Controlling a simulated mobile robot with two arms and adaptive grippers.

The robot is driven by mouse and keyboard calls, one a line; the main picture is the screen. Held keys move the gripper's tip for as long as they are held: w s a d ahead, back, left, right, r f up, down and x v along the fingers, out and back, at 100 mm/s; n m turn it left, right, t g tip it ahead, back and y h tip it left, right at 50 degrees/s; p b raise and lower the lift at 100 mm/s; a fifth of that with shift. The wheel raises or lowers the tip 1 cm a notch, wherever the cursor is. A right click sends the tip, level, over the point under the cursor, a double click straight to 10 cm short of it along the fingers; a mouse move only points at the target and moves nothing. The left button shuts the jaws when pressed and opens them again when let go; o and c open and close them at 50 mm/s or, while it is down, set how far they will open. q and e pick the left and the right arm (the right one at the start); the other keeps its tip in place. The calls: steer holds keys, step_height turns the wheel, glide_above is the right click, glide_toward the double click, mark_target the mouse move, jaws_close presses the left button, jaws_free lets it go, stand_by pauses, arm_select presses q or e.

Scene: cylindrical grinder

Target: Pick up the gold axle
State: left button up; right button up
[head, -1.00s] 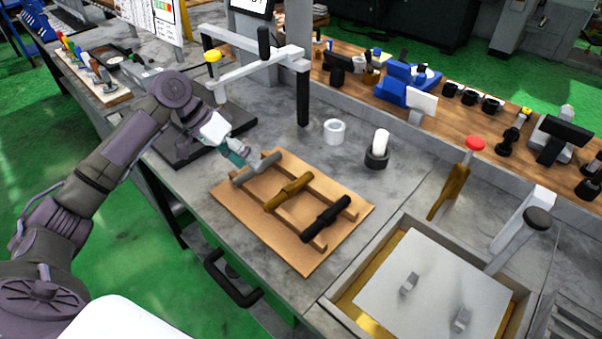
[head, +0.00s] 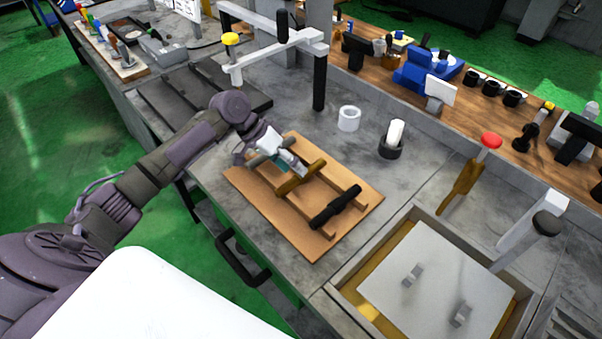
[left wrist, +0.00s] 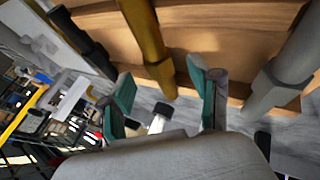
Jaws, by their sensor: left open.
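The gold axle (head: 301,178) lies across the two rails of a wooden rack (head: 262,203), between a grey axle (head: 266,151) and a black axle (head: 335,206). My left gripper (head: 290,166) is over the rack, close to the gold axle's upper-left side and covering part of the grey axle. In the left wrist view my left gripper (left wrist: 165,98) is open, with green-padded fingers spread apart. The gold axle (left wrist: 148,45) runs down between and beyond them, apparently untouched. The grey axle (left wrist: 285,65) is at the right and the black axle (left wrist: 85,42) at the left. My right gripper is not in view.
A white ring (head: 349,118) and a black holder with a white piece (head: 392,139) stand behind the rack. A measuring stand (head: 319,80) rises behind.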

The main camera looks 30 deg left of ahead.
arm_select(q)
steer(key=shift+x, duration=1.15)
steer(key=shift+d+f, duration=0.2)
steer(key=c, duration=1.2)
steer(key=shift+w+r, duration=0.1)
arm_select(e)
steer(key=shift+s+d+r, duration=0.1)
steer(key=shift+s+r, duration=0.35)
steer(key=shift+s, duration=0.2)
